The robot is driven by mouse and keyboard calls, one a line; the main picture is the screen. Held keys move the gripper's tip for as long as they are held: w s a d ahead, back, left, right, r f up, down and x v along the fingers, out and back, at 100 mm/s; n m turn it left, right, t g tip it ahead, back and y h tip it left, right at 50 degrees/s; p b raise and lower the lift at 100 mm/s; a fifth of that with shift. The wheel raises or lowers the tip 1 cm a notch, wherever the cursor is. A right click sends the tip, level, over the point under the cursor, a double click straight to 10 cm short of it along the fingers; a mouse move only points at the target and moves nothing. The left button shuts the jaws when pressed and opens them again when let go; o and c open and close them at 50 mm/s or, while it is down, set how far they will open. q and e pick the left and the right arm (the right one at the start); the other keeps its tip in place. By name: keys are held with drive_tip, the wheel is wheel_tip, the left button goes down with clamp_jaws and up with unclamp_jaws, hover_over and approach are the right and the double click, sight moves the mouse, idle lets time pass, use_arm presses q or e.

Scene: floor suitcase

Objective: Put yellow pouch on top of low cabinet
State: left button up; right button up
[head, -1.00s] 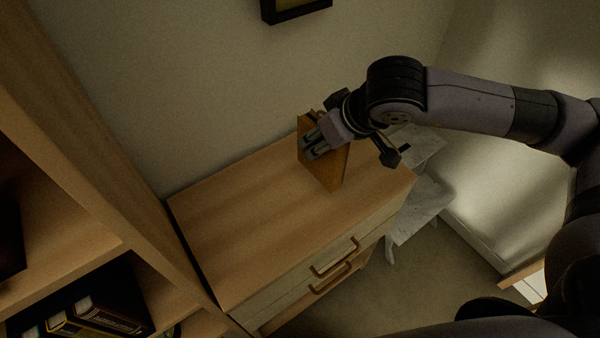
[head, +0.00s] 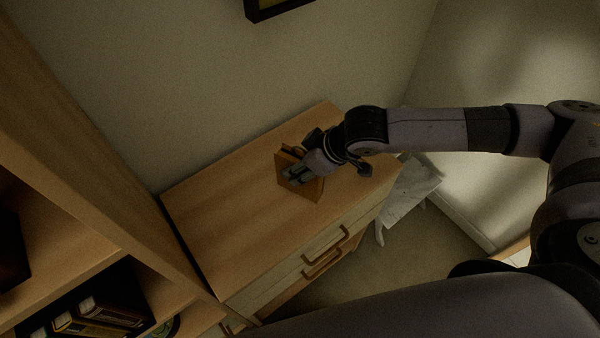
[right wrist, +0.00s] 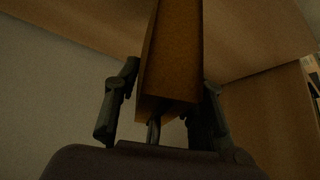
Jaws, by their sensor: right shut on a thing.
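The yellow pouch (head: 313,191) looks like a flat orange-brown block and stands on edge, slightly tilted, over the top of the low cabinet (head: 222,221). My right gripper (head: 293,177) is shut on it from the right side. In the right wrist view the pouch (right wrist: 173,62) sits between the two fingers (right wrist: 160,105). Its lower edge is at or just above the wooden top; I cannot tell if they touch. My left gripper is not in view.
A wooden shelf unit (head: 75,160) with several dark books (head: 90,318) stands close on the left. A wall is behind the cabinet, with a dark picture frame (head: 283,10). A white stool-like piece (head: 408,192) stands right of the cabinet. The cabinet top's left part is clear.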

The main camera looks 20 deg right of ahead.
wheel_tip(320, 180, down, 4)
drive_tip(key=shift+p, duration=0.4)
drive_tip(key=shift+f, duration=0.45)
drive_tip(key=o, duration=1.3)
